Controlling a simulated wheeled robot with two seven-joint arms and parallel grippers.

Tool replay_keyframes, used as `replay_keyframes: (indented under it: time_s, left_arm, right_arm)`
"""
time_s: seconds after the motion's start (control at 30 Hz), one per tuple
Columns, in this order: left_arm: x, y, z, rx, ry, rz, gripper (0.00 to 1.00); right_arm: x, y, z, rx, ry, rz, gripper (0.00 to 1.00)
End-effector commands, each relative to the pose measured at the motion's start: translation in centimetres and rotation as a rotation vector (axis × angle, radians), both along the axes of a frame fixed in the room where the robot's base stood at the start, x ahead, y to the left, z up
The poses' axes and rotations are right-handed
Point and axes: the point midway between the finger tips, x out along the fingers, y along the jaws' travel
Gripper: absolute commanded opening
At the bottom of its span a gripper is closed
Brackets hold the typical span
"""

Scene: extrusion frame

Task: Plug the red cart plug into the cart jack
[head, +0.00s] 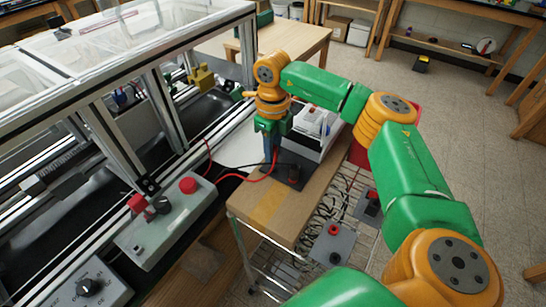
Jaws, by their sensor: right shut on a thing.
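My right gripper (269,153) points down over the cart (265,207), at the end of the green and orange arm. It is shut at the upper end of a red cable (262,176), where the red cart plug is; the plug itself is mostly hidden by the fingers. Just right of and below the fingertips, a small dark block (294,172) stands on a dark plate on the cart; it looks like the cart jack. I cannot tell whether the plug touches it. My left gripper is not in view.
A white bin (318,132) stands behind the gripper on the cart. Grey boxes (332,245) sit lower at the cart's right.

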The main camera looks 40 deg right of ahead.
Motion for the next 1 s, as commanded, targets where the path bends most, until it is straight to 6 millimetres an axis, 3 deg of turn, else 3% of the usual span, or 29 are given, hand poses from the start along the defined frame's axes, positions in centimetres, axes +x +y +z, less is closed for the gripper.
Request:
replay_keyframes:
  time_s: [0.73, 1.0]
  left_arm:
    - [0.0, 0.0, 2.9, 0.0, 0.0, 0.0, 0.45]
    - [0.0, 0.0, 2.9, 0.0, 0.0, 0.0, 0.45]
  right_arm:
    - [0.0, 0.0, 3.2, 0.0, -0.001, 0.0, 0.0]
    - [0.0, 0.0, 3.2, 0.0, -0.001, 0.0, 0.0]
